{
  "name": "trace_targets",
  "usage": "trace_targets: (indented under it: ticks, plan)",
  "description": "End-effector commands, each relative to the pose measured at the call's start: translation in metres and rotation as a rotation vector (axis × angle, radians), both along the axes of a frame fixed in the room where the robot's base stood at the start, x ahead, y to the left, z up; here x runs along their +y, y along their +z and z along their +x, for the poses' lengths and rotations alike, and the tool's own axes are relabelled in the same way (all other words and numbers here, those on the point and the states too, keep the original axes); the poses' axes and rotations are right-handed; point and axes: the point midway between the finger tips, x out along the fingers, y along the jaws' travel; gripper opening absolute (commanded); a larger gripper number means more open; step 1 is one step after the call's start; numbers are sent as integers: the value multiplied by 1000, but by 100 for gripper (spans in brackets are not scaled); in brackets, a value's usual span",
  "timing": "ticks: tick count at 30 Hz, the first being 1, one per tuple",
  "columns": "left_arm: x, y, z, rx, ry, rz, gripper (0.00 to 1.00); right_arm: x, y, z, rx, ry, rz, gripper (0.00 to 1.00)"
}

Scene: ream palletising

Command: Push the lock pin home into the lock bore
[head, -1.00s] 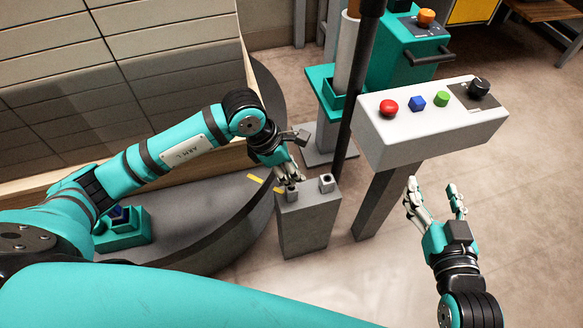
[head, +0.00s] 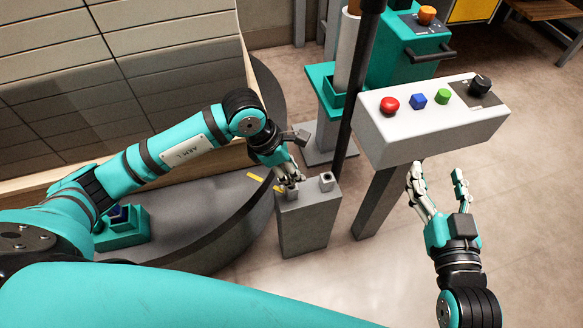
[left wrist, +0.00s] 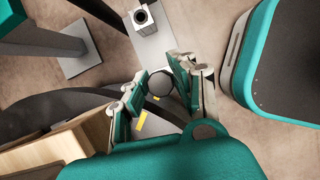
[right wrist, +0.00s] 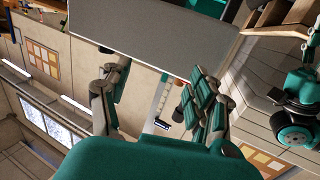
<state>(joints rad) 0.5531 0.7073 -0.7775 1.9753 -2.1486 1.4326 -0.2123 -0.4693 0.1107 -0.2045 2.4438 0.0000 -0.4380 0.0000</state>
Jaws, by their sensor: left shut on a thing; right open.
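My left gripper (head: 291,180) is low over the left part of the grey pedestal (head: 304,225), beside the turntable edge. In the left wrist view its fingers (left wrist: 163,88) are shut around a dark, round-ended thing, which looks like the lock pin (left wrist: 160,84) seen end-on. The pin's lower part and the lock bore below it are hidden, so I cannot tell how deep the pin sits. A small grey block with a dark square opening (head: 326,182) stands on the pedestal, right of the gripper; it also shows in the left wrist view (left wrist: 143,16). My right gripper (head: 437,167) is open and empty.
A control box (head: 430,130) with a red button (head: 389,106), blue and green buttons and a black knob stands behind my right gripper. A dark post (head: 352,110) rises behind the pedestal. The turntable (head: 235,215) carries a stack at left. Yellow marks (head: 255,176) lie on its edge.

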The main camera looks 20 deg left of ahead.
Motion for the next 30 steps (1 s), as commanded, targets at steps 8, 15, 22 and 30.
trace_targets:
  ticks: [8, 15, 22, 30]
  plan:
    - [0, -2, 0, 0, 0, 0, 0, 1, 6, 1, -38, 2, 10, 61]
    - [0, -4, 0, 0, 0, 0, 0, 2, 11, 0, -68, 3, 18, 61]
    - [0, -6, 0, 0, 0, 0, 0, 3, 16, 0, -97, 5, 26, 61]
    - [0, -8, 0, 0, 0, 0, 0, 3, 23, 0, -134, 7, 36, 61]
